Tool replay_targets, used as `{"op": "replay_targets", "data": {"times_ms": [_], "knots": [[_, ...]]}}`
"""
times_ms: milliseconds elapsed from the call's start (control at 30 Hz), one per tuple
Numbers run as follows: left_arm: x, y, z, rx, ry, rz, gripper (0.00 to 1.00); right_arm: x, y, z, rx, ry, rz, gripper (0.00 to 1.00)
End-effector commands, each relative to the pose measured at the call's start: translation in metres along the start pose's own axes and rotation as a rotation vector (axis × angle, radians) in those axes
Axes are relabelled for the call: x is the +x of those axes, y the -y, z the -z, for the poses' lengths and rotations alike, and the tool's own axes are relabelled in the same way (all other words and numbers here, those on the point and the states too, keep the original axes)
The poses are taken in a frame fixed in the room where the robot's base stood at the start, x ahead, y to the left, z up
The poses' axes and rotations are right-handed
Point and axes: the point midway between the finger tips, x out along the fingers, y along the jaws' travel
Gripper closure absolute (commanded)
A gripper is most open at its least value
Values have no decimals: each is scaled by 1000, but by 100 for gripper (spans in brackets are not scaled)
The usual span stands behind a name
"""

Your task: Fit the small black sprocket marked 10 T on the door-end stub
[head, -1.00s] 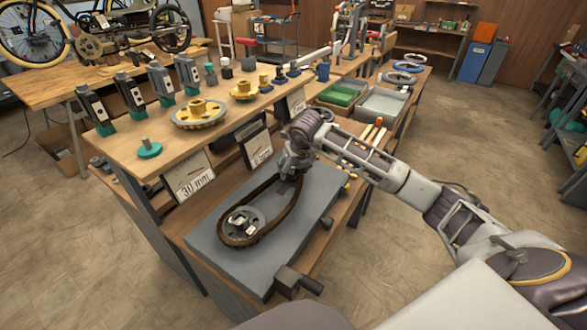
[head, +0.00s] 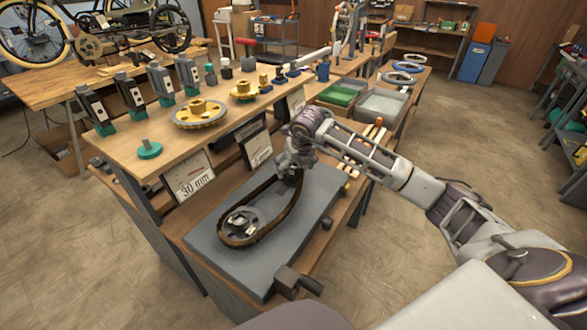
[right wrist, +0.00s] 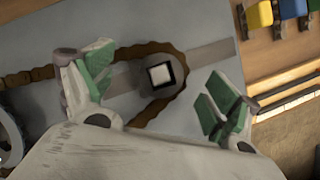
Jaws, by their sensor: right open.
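A square post with a pale top and dark edges (right wrist: 161,75) stands on the grey plate (head: 215,255), inside the end of a brown chain loop (head: 291,215). I cannot tell whether this is the door-end stub. The chain curves around it in the right wrist view (right wrist: 180,88). My right gripper (right wrist: 154,88) is open, its green-padded fingers apart on either side of the post, with nothing held. In the head view the gripper (head: 290,168) is over the far end of the loop. I cannot pick out the small black 10 T sprocket. My left gripper is not in view.
A large grey wheel (head: 241,222) lies inside the near end of the chain. A dark clamp (head: 288,280) sits at the plate's near edge. The raised shelf holds yellow gears (head: 200,113) and teal-based stands. Grey and green bins (head: 380,104) stand beyond.

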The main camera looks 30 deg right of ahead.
Motion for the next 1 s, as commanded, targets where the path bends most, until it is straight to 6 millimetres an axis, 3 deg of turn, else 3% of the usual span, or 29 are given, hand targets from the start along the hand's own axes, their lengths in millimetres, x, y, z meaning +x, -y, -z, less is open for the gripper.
{"op": "replay_targets", "data": {"times_ms": [500,1000], "knots": [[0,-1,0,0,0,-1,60,-54,0,0,0,1,-1,11],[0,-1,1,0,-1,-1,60,-60,0,0,1,0,0,11]]}}
